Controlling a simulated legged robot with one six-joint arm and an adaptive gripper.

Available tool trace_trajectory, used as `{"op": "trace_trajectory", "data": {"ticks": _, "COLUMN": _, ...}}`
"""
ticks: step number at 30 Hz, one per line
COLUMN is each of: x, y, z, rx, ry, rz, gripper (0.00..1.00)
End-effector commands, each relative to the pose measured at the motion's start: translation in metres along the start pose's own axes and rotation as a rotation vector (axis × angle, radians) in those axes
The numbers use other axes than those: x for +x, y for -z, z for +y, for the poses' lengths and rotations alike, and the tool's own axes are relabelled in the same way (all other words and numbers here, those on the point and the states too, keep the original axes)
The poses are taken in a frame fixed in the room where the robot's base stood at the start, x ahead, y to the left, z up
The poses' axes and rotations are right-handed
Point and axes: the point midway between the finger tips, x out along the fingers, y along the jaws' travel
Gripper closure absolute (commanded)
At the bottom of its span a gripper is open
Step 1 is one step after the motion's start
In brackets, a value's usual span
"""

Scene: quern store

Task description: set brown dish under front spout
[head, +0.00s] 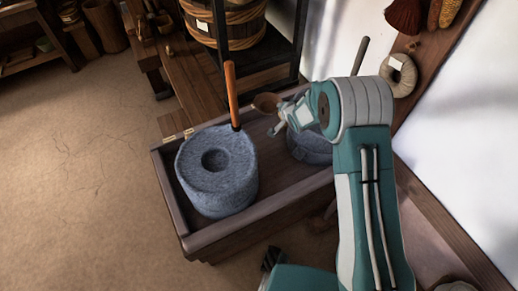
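The brown dish (266,103) is a small round bowl at the tip of my gripper (278,115). The gripper appears shut on the dish's right edge, and the dish looks held above the wooden trough; the contact is small in view. A grey stone quern (217,173) with a round hole in its top and an orange-brown upright handle (231,95) stands in the trough's near left part. A second grey quern (310,150) stands to the right, partly hidden behind my arm. No spout can be clearly made out on either quern.
The wooden trough (226,240) has raised walls around the querns. A dark metal rack (262,66) holding a wooden tub (225,22) stands behind it. The floor at left is clear.

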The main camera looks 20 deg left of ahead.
Motion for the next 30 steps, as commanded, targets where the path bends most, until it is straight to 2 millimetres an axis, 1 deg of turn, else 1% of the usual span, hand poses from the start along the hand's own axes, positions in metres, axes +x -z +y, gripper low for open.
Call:
{"op": "trace_trajectory", "data": {"ticks": 1, "x": 0.01, "y": -0.009, "z": -0.013, "rx": -0.016, "ry": 0.014, "rz": -0.015, "gripper": 1.0}}
{"op": "trace_trajectory", "data": {"ticks": 3, "x": 0.016, "y": -0.015, "z": -0.024, "rx": -0.025, "ry": 0.025, "rz": -0.027, "gripper": 1.0}}
{"op": "trace_trajectory", "data": {"ticks": 5, "x": 0.02, "y": -0.018, "z": -0.028, "rx": -0.028, "ry": 0.029, "rz": -0.034, "gripper": 1.0}}
{"op": "trace_trajectory", "data": {"ticks": 7, "x": 0.025, "y": -0.023, "z": -0.025, "rx": -0.029, "ry": 0.03, "rz": -0.038, "gripper": 1.0}}
{"op": "trace_trajectory", "data": {"ticks": 14, "x": 0.051, "y": -0.049, "z": 0.009, "rx": -0.025, "ry": 0.03, "rz": -0.038, "gripper": 1.0}}
{"op": "trace_trajectory", "data": {"ticks": 30, "x": 0.125, "y": -0.118, "z": 0.081, "rx": -0.027, "ry": 0.029, "rz": -0.036, "gripper": 1.0}}
